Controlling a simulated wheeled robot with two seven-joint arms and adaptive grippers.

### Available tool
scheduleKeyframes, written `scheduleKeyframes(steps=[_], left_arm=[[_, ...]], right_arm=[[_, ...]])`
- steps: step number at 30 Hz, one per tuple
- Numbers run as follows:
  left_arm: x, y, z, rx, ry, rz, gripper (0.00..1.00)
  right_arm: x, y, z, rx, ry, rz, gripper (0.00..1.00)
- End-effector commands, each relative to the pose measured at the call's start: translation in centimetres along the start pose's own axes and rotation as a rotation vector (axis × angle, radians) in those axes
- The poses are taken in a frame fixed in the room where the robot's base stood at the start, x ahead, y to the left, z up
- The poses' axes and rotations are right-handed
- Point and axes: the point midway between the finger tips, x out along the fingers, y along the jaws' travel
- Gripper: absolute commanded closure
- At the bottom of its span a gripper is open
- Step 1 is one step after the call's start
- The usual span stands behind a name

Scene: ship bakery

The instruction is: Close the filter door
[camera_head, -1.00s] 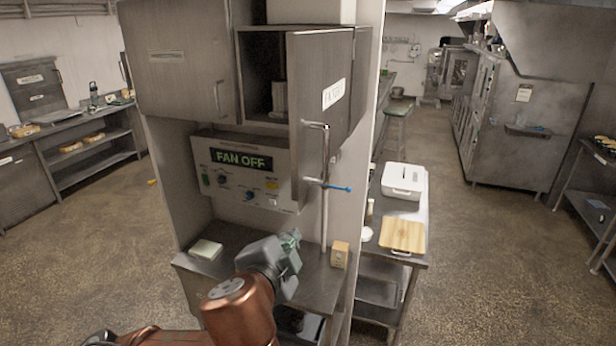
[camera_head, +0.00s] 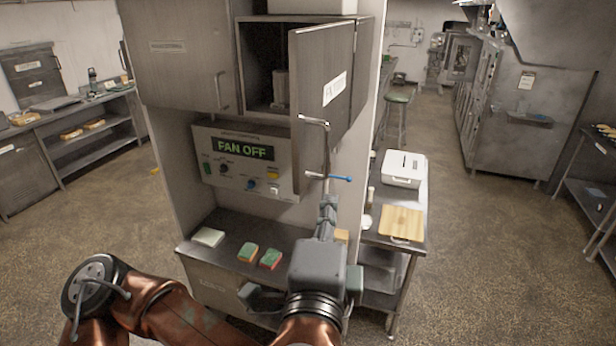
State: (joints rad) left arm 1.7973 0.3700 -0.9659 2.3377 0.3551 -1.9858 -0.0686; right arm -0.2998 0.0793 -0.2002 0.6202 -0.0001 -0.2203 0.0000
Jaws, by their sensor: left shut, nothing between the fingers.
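The filter door (camera_head: 317,140) is a grey metal panel with a white label, hinged at its right and standing open in front of the upper cabinet (camera_head: 265,62). The dark inside of the cabinet shows to its left, with a grey object in it. The door's bar handle (camera_head: 314,121) is near its lower left edge. My right gripper does not show.
A panel reading FAN OFF (camera_head: 244,152) is on the wall left of the door. Sponges (camera_head: 248,252) and a pale block (camera_head: 208,237) lie on the steel counter below. A side table at right holds a white box (camera_head: 404,168) and a wooden board (camera_head: 401,222).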

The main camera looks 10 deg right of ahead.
Motion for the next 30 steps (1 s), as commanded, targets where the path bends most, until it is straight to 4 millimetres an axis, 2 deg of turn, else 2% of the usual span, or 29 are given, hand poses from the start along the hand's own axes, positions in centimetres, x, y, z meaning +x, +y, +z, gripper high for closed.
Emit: scheduleKeyframes(steps=[6,14,18,21,30], left_arm=[[1.5,0.2,0.4,-0.011,-0.011,0.013,1.0],[6.8,-0.1,0.9,-0.005,-0.018,0.006,1.0],[7.0,-0.1,3.1,-0.006,-0.016,0.005,1.0],[7.2,0.0,3.9,-0.006,-0.014,0.005,1.0],[7.3,0.2,4.4,-0.006,-0.012,0.005,1.0]], right_arm=[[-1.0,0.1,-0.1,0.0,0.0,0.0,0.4],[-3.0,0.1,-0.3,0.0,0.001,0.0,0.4],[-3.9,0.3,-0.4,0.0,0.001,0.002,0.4],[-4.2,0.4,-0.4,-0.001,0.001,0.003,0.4],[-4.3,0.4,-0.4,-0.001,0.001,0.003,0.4]])
